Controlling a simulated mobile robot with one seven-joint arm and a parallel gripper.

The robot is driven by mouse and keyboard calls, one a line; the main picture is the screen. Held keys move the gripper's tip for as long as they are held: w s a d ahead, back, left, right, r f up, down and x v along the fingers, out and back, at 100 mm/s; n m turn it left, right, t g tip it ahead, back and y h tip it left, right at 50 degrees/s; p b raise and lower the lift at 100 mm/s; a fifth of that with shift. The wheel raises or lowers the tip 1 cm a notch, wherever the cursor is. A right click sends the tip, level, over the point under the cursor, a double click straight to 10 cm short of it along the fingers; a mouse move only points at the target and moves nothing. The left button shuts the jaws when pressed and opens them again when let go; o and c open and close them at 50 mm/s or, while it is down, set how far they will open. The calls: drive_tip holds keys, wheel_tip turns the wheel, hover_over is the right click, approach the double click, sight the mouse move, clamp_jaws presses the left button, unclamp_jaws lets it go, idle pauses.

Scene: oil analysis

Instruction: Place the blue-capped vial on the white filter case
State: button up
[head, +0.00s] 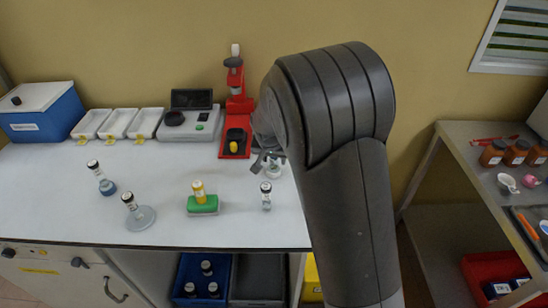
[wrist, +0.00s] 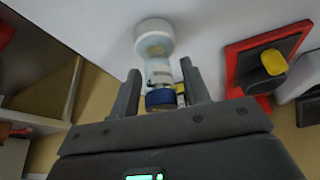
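The blue-capped vial (wrist: 160,98) is between my gripper's fingers in the wrist view, its cap towards the gripper. Its clear body ends at a round white piece (wrist: 153,38) on the table side, which looks like the white filter case; whether the vial rests fully on it I cannot tell. My gripper (wrist: 163,88) has a finger on each side of the cap, with narrow gaps showing, so it looks open.
A red stand (head: 234,143) is close behind and left of my gripper. A yellow vial (head: 199,193) is on a green block (head: 203,207). Two more vials are at left. Trays (head: 118,123) and an analyser (head: 188,124) line the back.

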drive_tip(key=shift+o, duration=0.2)
drive_tip(key=d+v, duration=0.1)
drive_tip(key=v, duration=1.1)
drive_tip(key=s+d+r+y, duration=0.1)
drive_tip(key=s+d+r, duration=0.6)
drive_tip(key=s+d, duration=0.4)
drive_tip(key=s+d+n, duration=0.1)
drive_tip(key=s+d, duration=0.1)
drive_tip(key=s, duration=0.6)
drive_tip(key=s+d+n+t, duration=0.1)
drive_tip(key=s, duration=0.8)
drive_tip(key=shift+d+r, duration=0.3)
drive_tip(key=shift+d, duration=0.05)
